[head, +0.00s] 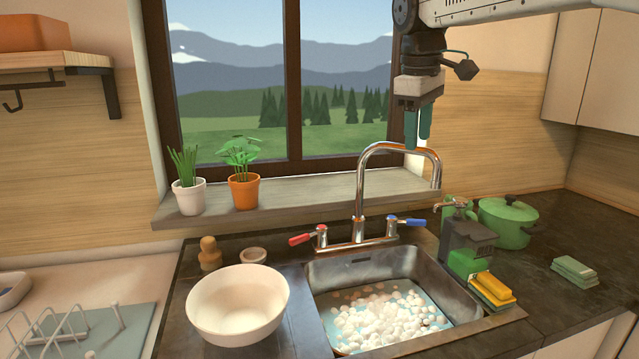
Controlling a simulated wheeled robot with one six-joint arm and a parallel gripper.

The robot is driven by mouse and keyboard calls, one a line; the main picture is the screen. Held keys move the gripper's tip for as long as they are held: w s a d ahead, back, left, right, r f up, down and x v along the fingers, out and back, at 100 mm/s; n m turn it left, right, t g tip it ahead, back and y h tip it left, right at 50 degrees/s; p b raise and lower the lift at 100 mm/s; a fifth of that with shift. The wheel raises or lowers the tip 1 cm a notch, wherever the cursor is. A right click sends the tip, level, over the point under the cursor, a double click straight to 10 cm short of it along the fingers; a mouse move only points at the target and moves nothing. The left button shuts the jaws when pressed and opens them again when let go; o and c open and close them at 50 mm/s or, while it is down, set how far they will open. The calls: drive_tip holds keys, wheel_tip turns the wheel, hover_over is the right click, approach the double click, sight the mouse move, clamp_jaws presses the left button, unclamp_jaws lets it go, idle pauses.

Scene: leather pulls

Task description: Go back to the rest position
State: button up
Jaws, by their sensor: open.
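My gripper (417,128) hangs from my arm at the top right, in front of the right side of the window. Its two greenish fingers point down, and it is open and empty. The fingertips are near the top of the chrome faucet (362,185) in the picture; I cannot tell the exact gap in depth. The sink (455,295) below holds water with white foam (385,318).
A white bowl (238,305) stands left of the sink. A soap dispenser (466,245), sponges (492,288) and a green pot (508,221) stand to the right. Plants in a white pot (188,196) and an orange pot (243,191) sit on the sill. A cabinet (575,70) hangs at upper right.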

drive_tip(key=s+d+f+m, duration=0.2)
drive_tip(key=s+f, duration=0.4)
drive_tip(key=s, duration=0.5)
drive_tip(key=s+d+f+m, duration=0.3)
drive_tip(key=s+f, duration=0.4)
drive_tip(key=s, duration=0.4)
drive_tip(key=s+d+f+m+y, duration=0.1)
drive_tip(key=s+d+f+m, duration=0.2)
drive_tip(key=s, duration=0.9)
wheel_tip(320, 180, down, 4)
drive_tip(key=shift+r+m, duration=0.15)
drive_tip(key=shift+m, duration=0.75)
